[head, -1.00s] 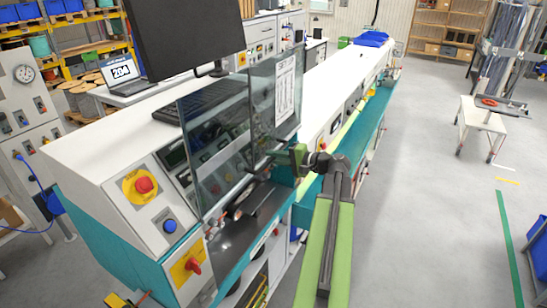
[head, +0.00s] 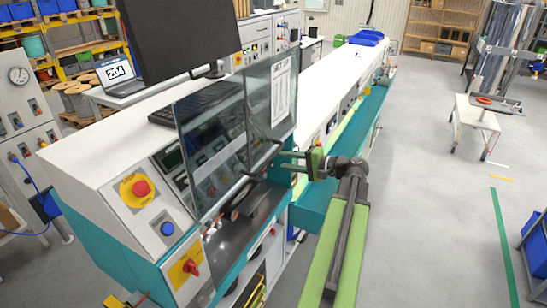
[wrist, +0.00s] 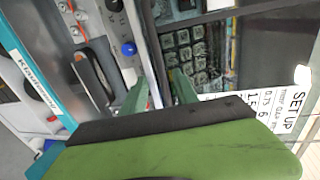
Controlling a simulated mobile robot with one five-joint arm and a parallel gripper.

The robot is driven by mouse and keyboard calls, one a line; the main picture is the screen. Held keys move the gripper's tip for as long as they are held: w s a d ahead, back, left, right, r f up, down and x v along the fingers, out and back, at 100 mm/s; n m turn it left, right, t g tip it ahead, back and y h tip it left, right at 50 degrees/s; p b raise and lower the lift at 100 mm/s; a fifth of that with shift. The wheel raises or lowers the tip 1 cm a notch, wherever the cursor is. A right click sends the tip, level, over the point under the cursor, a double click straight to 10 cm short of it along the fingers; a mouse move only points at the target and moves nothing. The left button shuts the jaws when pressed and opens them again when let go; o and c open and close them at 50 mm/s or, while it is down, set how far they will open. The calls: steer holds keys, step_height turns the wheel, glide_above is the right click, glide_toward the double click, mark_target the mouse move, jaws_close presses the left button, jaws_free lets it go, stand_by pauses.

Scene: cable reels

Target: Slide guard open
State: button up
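The guard is a pair of clear panels on the machine front in the head view: a left panel (head: 212,150) and a right panel (head: 270,100) carrying a white printed sheet. The panels stand side by side in front of dark controls. A dark handle (head: 263,158) sits low near where they meet. My gripper (head: 284,161) is just right of the handle, fingers spread and pointing at it, with nothing seen between them. In the wrist view, the green fingers (wrist: 160,92) are apart near a dark frame edge. Whether a finger touches the handle is unclear.
A red emergency button (head: 141,188), a blue button (head: 167,229) and a red switch (head: 191,267) are on the machine's left end. A monitor (head: 180,35) stands above. The long white bench (head: 335,85) runs back.

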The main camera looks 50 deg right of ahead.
steer(key=p+v, duration=0.1)
steer(key=v, duration=0.9)
steer(key=shift+p, duration=0.3)
steer(key=shift+s, duration=0.1)
